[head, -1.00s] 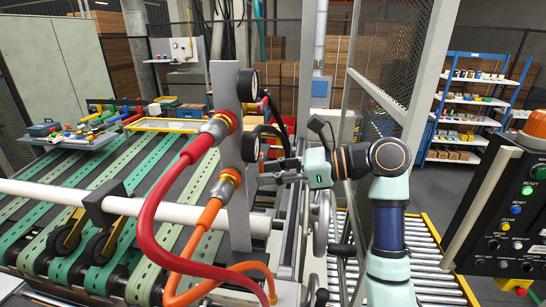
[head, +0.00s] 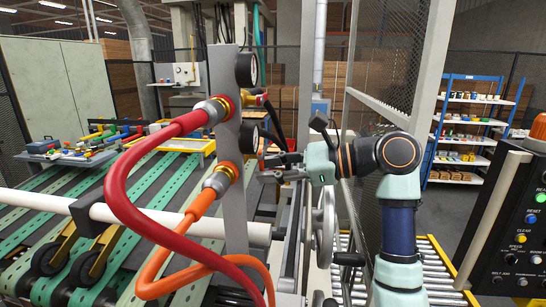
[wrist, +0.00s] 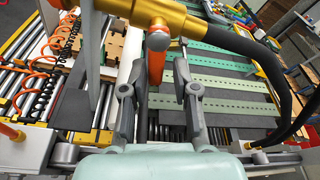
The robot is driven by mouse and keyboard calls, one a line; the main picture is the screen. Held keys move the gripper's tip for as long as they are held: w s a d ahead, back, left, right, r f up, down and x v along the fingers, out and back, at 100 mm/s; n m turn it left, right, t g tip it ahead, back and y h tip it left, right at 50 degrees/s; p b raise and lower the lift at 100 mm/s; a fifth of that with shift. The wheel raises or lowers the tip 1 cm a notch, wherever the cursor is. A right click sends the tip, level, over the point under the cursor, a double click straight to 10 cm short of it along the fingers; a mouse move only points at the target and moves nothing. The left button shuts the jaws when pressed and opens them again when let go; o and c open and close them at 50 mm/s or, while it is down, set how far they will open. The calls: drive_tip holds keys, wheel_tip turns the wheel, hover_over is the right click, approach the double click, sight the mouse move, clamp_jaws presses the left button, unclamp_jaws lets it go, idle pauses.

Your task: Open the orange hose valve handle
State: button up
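The orange valve handle (wrist: 156,64) shows in the wrist view below a gold valve body (wrist: 160,14). My gripper (wrist: 157,82) has its two dark fingers spread, one on each side of the handle's line. I cannot tell whether either finger touches it. In the head view my gripper (head: 268,170) is just right of the grey upright plate (head: 236,190), at about the height of the lower, orange hose fitting (head: 220,178). The valve on the plate's far side is mostly hidden there.
An orange hose (head: 190,222) and a thicker red hose (head: 118,182) loop out left of the plate. Pressure gauges (head: 247,70) and black hoses are close to my gripper. A handwheel (head: 326,225) stands below it. A mesh guard (head: 395,60) rises behind my arm.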

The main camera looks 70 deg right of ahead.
drive_tip(key=shift+d+f+n+b, duration=0.1)
drive_tip(key=shift+n+b, duration=0.2)
drive_tip(key=shift+b, duration=0.25)
wheel_tip(320, 180, up, 4)
drive_tip(key=d+n+t+h+b, duration=0.2)
drive_tip(key=n+t, duration=0.1)
drive_tip(key=n, duration=0.9)
drive_tip(key=s, duration=0.8)
drive_tip(key=shift+s+f, duration=0.2)
drive_tip(key=shift+s, duration=0.05)
